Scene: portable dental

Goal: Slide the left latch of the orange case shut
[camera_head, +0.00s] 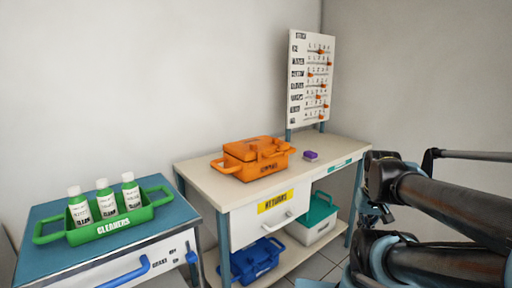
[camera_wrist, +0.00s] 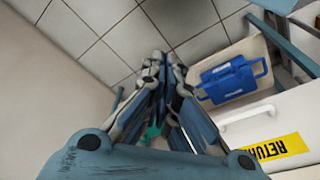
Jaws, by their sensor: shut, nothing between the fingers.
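The orange case (camera_head: 258,152) sits on the cream top of the table (camera_head: 200,172), with its lid down. A label is on its front and a loop handle sticks out at its left. Its left latch is too small to tell apart, so I cannot see how it stands. My gripper (camera_wrist: 165,60) shows in the wrist view with its fingers together and empty, over the floor beside the table's drawer. The orange case is not in the wrist view. In the head view my arm fills the right edge, well apart from the case.
A purple block (camera_head: 311,155) lies right of the case. A pegboard sign (camera_head: 311,75) stands behind it. Below are the drawer with a yellow label (camera_head: 275,201), a blue case (camera_head: 256,260) and a teal-lidded box (camera_head: 313,222). A green bottle carrier (camera_head: 110,232) stands on the left cart.

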